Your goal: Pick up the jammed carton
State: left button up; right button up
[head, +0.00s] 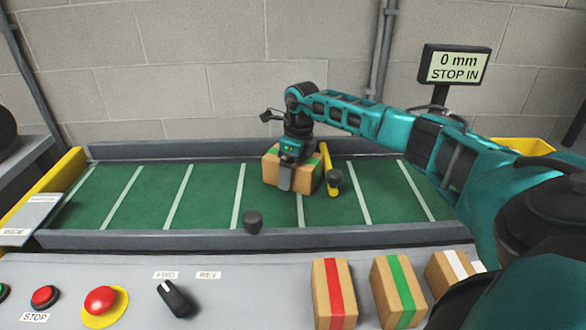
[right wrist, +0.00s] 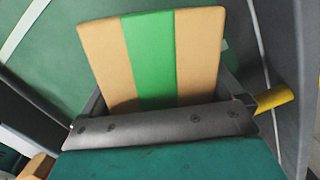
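The brown carton (head: 270,167) with a green stripe sits on the green belt, turned at an angle, right beside a yellow bar. My right gripper (head: 287,178) reaches down over it from above. One grey finger lies in front of the carton's near face; the far finger is hidden in the head view. In the right wrist view the carton (right wrist: 195,60) fills the space between the fingers of my right gripper (right wrist: 162,100). The fingers lie close along both sides; I cannot tell whether they press on it. My left gripper is not in view.
The yellow bar (head: 328,168) with a dark knob stands just right of the carton. A dark post (head: 253,222) is at the near rail. A display (head: 455,65) reads "0 mm STOP IN". Several cartons (head: 333,290) stand on the front panel. The belt's left half (head: 150,195) is clear.

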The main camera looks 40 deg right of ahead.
jog(key=c, duration=0.6)
jog(key=shift+r, duration=0.25)
